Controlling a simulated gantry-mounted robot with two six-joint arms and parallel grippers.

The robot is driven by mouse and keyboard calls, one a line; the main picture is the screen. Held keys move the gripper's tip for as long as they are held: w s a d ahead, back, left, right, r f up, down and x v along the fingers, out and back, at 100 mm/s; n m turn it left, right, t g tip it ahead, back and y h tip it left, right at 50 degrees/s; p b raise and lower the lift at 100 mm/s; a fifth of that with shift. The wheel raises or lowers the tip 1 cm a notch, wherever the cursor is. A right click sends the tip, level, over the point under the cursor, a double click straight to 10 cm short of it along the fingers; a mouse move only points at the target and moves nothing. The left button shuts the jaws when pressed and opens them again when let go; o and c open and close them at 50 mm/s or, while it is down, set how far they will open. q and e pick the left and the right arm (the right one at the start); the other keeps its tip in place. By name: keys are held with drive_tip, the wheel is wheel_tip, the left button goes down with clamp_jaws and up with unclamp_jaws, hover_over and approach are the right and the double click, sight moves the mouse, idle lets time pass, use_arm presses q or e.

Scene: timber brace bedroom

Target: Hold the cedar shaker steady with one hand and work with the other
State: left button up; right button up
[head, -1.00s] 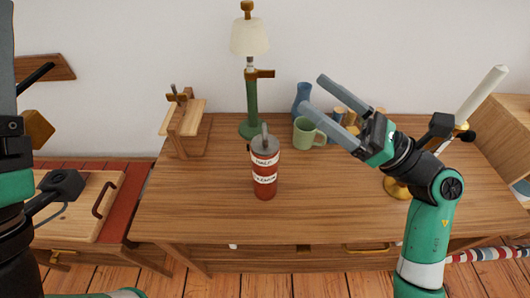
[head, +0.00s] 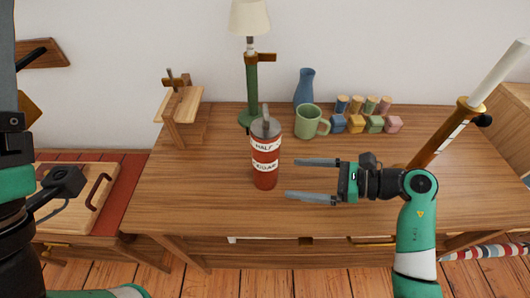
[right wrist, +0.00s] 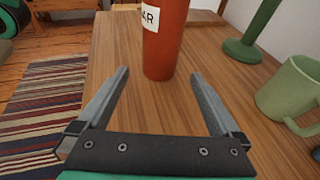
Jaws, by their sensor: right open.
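The cedar shaker (head: 265,176) is a reddish-brown cylinder with white labels and a grey top, upright on the wooden table. Its lower part also shows in the right wrist view (right wrist: 165,50). My right gripper (head: 302,179) is open, its two fingers pointing left toward the shaker. In the right wrist view the shaker stands just beyond the open fingertips, between their lines, with nothing held. My left arm is at the left edge of the head view, and its fingers are not clearly seen.
A green mug (head: 308,122), a blue vase (head: 305,88) and several small coloured blocks (head: 375,124) stand behind the shaker. A green lamp (head: 252,85) is at the back, a wooden stand (head: 180,108) at the back left. The front of the table (head: 200,215) is clear.

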sight(274, 176)
drive_tip(key=b+x, duration=0.3)
drive_tip(key=x, duration=0.4)
drive_tip(key=shift+f, duration=0.15)
drive_tip(key=shift+w+a, duration=0.2)
drive_tip(key=shift+a, duration=0.25)
